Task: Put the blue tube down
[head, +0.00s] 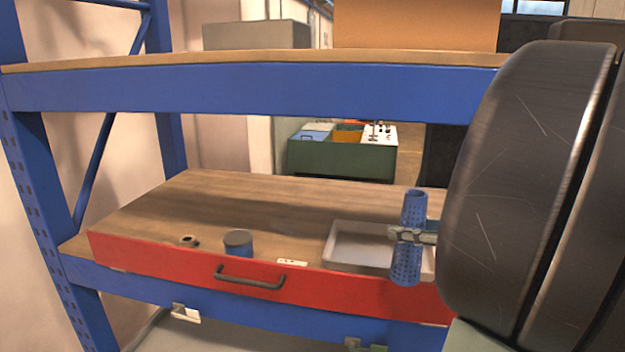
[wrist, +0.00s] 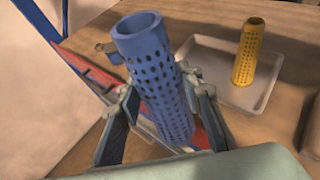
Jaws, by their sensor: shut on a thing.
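The blue tube (head: 406,262) is perforated and hollow. My gripper (head: 410,235) is shut on it around its middle and holds it nearly upright in front of the tray, at the right end of the shelf. In the wrist view the blue tube (wrist: 158,75) stands between the two fingers of my gripper (wrist: 155,98), its open end toward the camera and slightly tilted. In the head view its lower end overlaps the tray and the red drawer front, so I cannot tell its exact height.
A pale tray (head: 345,262) lies on the wooden shelf; the wrist view shows a yellow perforated tube (wrist: 248,52) standing in it. The red drawer front (head: 160,262) has a dark handle. An upper shelf beam (head: 250,92) crosses above.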

